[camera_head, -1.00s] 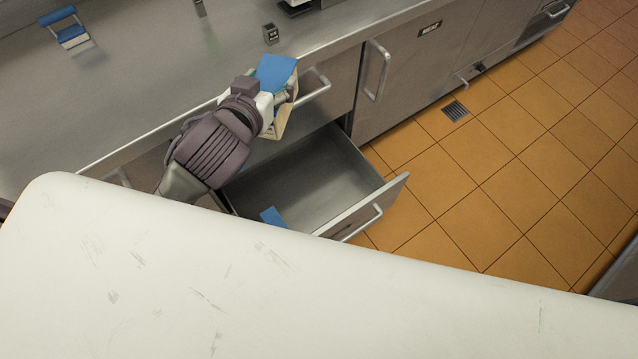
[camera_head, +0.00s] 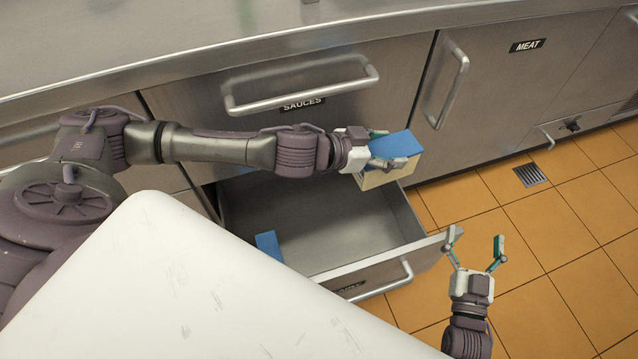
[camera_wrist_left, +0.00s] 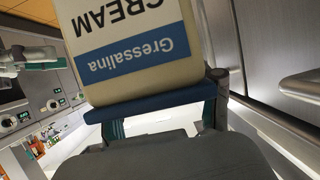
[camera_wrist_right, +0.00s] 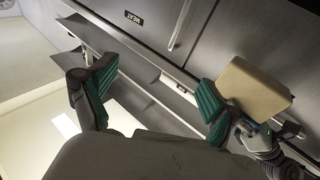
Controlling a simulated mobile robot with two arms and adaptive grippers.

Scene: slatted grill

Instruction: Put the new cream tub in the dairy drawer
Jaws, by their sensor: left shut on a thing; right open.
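The cream tub (camera_head: 384,180) is a cream-coloured box with a blue lid; its "Gressalina CREAM" label shows upside down in the left wrist view (camera_wrist_left: 130,45). My left gripper (camera_head: 388,148) is shut on it and holds it in the air above the right part of an open lower drawer (camera_head: 335,232). The drawer's front label is too small to read. A blue-topped item (camera_head: 268,246) lies inside at the left, partly hidden by a white surface. My right gripper (camera_head: 475,240) is open and empty, just right of the drawer front; the tub also shows in the right wrist view (camera_wrist_right: 250,92).
A shut drawer marked SAUCES (camera_head: 300,85) with a bar handle (camera_head: 305,95) is above the open drawer. A shut MEAT door (camera_head: 520,90) with a handle stands to the right. The white surface (camera_head: 200,285) covers the lower left. Tiled floor (camera_head: 560,240) is clear at right.

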